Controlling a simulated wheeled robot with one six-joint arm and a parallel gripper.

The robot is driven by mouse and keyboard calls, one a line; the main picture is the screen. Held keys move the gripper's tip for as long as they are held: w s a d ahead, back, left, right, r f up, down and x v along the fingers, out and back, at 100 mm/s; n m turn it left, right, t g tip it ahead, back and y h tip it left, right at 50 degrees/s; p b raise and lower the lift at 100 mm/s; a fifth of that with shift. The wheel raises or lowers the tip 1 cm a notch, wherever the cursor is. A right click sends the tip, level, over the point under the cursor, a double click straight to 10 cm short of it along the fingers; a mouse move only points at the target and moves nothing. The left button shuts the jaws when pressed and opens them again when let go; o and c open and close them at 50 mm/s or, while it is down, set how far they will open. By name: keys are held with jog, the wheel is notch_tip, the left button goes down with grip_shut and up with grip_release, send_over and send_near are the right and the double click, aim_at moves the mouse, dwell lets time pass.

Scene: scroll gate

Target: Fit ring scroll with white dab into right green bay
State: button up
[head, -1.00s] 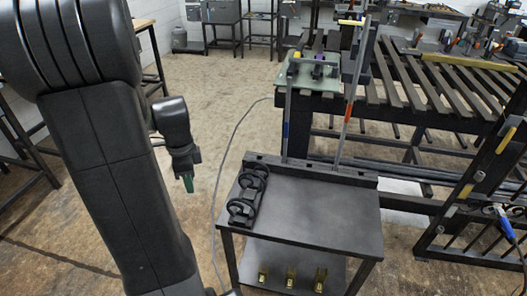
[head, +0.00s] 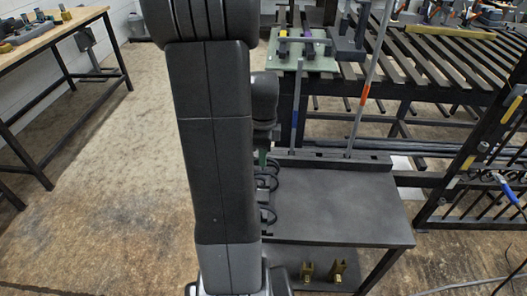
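Black ring scrolls (head: 271,181) stand in a holder on the left side of the dark cart top (head: 340,207). My arm hides most of them, and I see no white dab on the visible parts. My gripper (head: 263,157) shows only as a small green tip beside my arm, by the back left of the cart top near the scrolls. Its fingers are mostly hidden, so I cannot tell whether it is open or touching anything. A dark gate (head: 478,165) with yellow and blue parts stands at the right. I cannot make out a green bay in it.
Two upright rods, one with a blue band (head: 297,110) and one with an orange band (head: 363,95), rise at the cart's back edge. Behind is a slatted bench (head: 440,65) with a pale green plate (head: 318,62). Brass pieces (head: 338,268) sit on the cart's lower shelf. Floor at left is clear.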

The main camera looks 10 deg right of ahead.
aim_at(263, 172)
notch_tip(263, 172, down, 8)
jog(key=b, duration=0.5)
jog(key=shift+r, duration=0.15)
jog(key=shift+c, duration=0.2)
grip_shut()
jog(key=shift+r, duration=0.2)
jog(key=shift+r+p, duration=1.35)
jog(key=shift+p, duration=0.05)
jog(key=shift+r, duration=0.1)
notch_tip(263, 172, up, 9)
jog(key=p, duration=0.7)
